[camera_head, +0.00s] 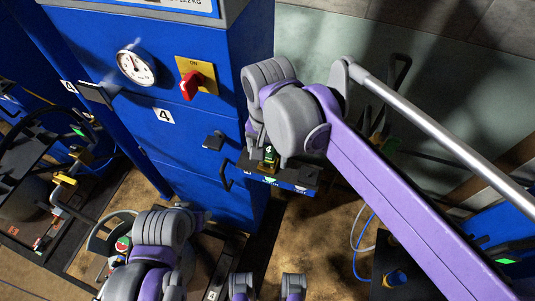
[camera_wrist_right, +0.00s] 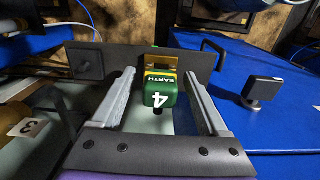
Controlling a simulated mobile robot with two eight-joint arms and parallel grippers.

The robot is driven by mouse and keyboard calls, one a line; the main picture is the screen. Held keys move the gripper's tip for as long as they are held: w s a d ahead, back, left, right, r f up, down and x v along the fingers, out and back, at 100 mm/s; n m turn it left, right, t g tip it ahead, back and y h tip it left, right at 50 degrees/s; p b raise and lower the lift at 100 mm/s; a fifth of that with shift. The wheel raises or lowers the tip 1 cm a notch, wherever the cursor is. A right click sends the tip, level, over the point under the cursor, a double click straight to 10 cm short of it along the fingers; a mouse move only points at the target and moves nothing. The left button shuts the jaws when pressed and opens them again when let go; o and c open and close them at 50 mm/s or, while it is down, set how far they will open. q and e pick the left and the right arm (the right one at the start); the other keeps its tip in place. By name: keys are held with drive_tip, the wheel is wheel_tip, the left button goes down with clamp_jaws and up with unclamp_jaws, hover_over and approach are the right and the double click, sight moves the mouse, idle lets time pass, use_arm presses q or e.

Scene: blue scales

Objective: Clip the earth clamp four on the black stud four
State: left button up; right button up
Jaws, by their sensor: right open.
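The earth clamp four (camera_wrist_right: 160,88) is a green block with a white 4 and the word EARTH, on a brassy piece at a dark plate. It also shows in the head view (camera_head: 268,153) under my right gripper. My right gripper (camera_wrist_right: 158,76) is open, one finger on each side of the clamp, with gaps visible. In the head view the right gripper (camera_head: 267,158) points down at the dark shelf. A black square-headed stud (camera_head: 213,140) projects from the blue cabinet marked 4. It may be the black stud four; a similar one shows in the wrist view (camera_wrist_right: 265,92). My left gripper is not clearly visible.
The blue cabinet (camera_head: 190,130) carries a round gauge (camera_head: 137,67) and a red switch (camera_head: 191,86). A dark shelf (camera_head: 300,172) projects under my right gripper. Black handles (camera_head: 225,177) and cables (camera_head: 365,225) are nearby. Brown floor shows below.

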sight(268, 149)
idle(0.7)
clamp_jaws()
idle(0.3)
drive_tip(key=shift+r+p, duration=2.3)
drive_tip(key=shift+r, duration=0.7)
